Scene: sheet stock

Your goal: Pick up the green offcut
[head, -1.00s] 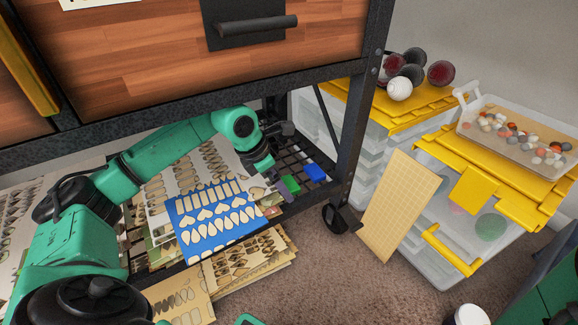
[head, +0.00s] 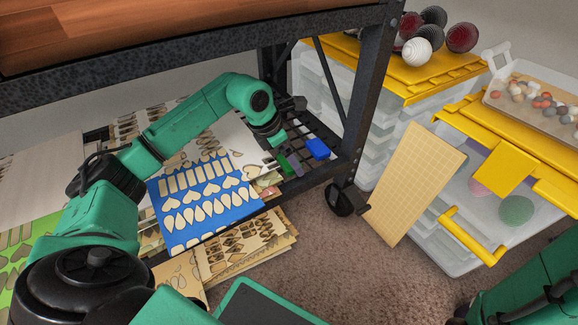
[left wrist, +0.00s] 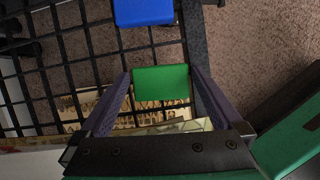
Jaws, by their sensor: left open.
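The green offcut (left wrist: 161,82) is a small flat-faced block on the black wire-grid shelf. In the left wrist view it lies between the two purple fingers of my open left gripper (left wrist: 161,92), one finger on each side. I cannot tell whether the fingers touch it. In the head view my left gripper (head: 290,164) is down at the shelf and hides most of the offcut. A blue block (head: 317,148) lies just to the right; it also shows in the left wrist view (left wrist: 143,12). My right gripper is not in view.
A blue sheet with cut shapes (head: 207,205) and stacked patterned sheets (head: 245,250) lie left of the offcut. A dark shelf post (head: 372,95) and caster (head: 340,198) stand to the right. A tan panel (head: 415,185) leans on clear yellow-lidded bins (head: 470,225).

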